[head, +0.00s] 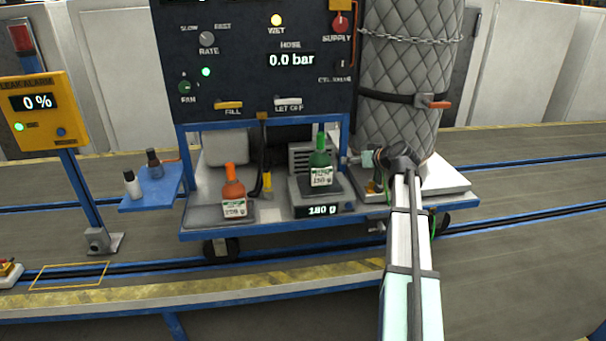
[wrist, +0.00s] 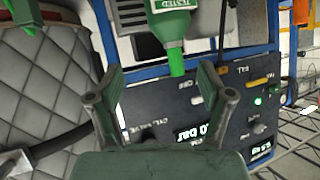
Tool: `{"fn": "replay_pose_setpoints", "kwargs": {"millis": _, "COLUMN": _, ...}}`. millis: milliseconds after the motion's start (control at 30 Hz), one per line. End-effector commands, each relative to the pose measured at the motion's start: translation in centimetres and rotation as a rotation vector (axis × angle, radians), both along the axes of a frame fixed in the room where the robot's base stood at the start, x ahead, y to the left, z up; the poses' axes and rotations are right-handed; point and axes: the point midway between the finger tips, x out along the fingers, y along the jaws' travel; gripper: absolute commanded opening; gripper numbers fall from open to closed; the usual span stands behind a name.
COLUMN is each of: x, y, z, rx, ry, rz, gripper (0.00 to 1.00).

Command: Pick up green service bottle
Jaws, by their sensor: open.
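The green service bottle (head: 320,172) stands upright on a scale (head: 318,211) that reads 180 g, on the cart's shelf. It has a white label and a narrow green neck. My gripper (head: 362,162) is just right of the bottle in the head view. In the wrist view my gripper (wrist: 160,75) is open, with its two fingers spread and nothing between them. The green bottle (wrist: 170,28) appears upside down there, beyond the fingertips, its neck lined up with the gap. The bottle's far end is cut off by the top edge of the wrist view.
An orange bottle (head: 233,195) stands left of the scale. A quilted cylinder (head: 408,75) with a chain and strap rises behind my gripper. A dark control panel (head: 245,75) is above the shelf. A blue side shelf (head: 150,190) holds two small bottles.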

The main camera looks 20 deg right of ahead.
Motion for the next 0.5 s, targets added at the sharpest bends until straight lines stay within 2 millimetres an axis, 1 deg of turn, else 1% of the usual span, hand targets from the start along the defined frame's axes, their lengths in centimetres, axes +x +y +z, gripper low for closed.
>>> {"fn": "replay_pose_setpoints", "kwargs": {"millis": 33, "x": 1.0, "y": -0.1, "z": 0.8, "rx": -0.022, "ry": -0.040, "rz": 0.023, "gripper": 0.79}}
{"fn": "replay_pose_setpoints", "kwargs": {"millis": 200, "x": 1.4, "y": 0.1, "z": 1.7, "rx": -0.105, "ry": -0.109, "rz": 0.069, "gripper": 0.79}}
{"fn": "replay_pose_setpoints", "kwargs": {"millis": 267, "x": 1.6, "y": 0.1, "z": 1.6, "rx": -0.127, "ry": -0.114, "rz": 0.077, "gripper": 0.79}}
{"fn": "replay_pose_setpoints", "kwargs": {"millis": 367, "x": 2.4, "y": 0.3, "z": 1.4, "rx": -0.140, "ry": -0.115, "rz": 0.083, "gripper": 0.79}}
{"fn": "replay_pose_setpoints", "kwargs": {"millis": 500, "x": 4.6, "y": 0.6, "z": 0.6, "rx": -0.139, "ry": -0.113, "rz": 0.084, "gripper": 0.79}}
